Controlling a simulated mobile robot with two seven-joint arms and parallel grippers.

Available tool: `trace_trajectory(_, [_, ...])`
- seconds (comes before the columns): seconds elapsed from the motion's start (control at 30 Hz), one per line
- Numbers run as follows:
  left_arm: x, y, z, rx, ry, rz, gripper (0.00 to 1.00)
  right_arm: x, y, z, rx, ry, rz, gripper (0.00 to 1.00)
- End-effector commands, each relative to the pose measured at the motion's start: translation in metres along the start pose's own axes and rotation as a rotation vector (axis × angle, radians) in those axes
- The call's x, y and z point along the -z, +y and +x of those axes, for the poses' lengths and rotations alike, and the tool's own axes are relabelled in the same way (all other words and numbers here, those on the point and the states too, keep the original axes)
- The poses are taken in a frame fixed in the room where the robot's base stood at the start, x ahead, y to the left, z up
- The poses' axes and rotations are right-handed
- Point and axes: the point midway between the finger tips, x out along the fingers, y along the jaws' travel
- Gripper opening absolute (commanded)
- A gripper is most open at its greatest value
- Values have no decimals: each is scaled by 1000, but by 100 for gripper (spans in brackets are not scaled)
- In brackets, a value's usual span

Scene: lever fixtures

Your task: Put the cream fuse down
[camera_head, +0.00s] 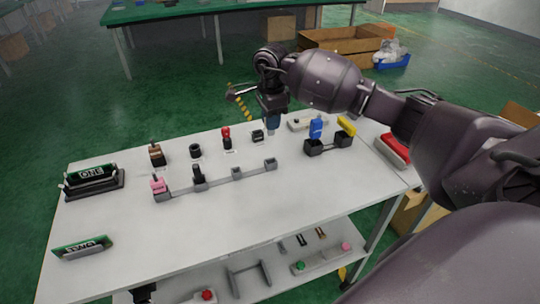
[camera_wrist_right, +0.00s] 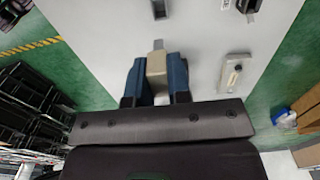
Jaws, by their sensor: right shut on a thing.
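The cream fuse (camera_wrist_right: 156,66) is between the two blue fingers of my right gripper (camera_wrist_right: 157,78) in the right wrist view. The gripper is shut on it, and its top end shows past the fingertips. In the head view my right gripper (camera_head: 272,123) points down at the far edge of the white table (camera_head: 290,215), just right of a small dark block (camera_head: 257,136). The fuse cannot be made out there. I cannot tell whether it touches the table or hangs above it. My left gripper is not in view.
A grey rail (camera_head: 218,181) holds a pink piece (camera_head: 158,186) and a black piece (camera_head: 198,174); its right sockets look empty. Several small pieces stand along the back. A dark holder (camera_head: 328,145) with blue and yellow pieces stands right. The table's front middle is clear.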

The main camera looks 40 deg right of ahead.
Motion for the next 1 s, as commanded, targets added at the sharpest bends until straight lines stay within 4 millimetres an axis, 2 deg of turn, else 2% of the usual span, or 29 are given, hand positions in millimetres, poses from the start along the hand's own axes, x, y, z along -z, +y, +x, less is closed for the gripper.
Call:
trace_trajectory(0.1, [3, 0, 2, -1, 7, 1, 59, -1, 1, 28, -4, -2, 1, 0])
trace_trajectory(0.3, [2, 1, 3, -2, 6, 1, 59, -1, 0, 65, -2, -2, 1, 0])
trace_trajectory(0.63, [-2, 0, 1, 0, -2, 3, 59, -1, 0, 88, -1, -2, 0, 0])
trace_trajectory(0.9, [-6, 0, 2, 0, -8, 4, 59, -1, 0, 122, -1, -2, 0, 0])
trace_trajectory(1.0, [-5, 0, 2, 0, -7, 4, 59, 0, 0, 123, 2, -1, 0, 0])
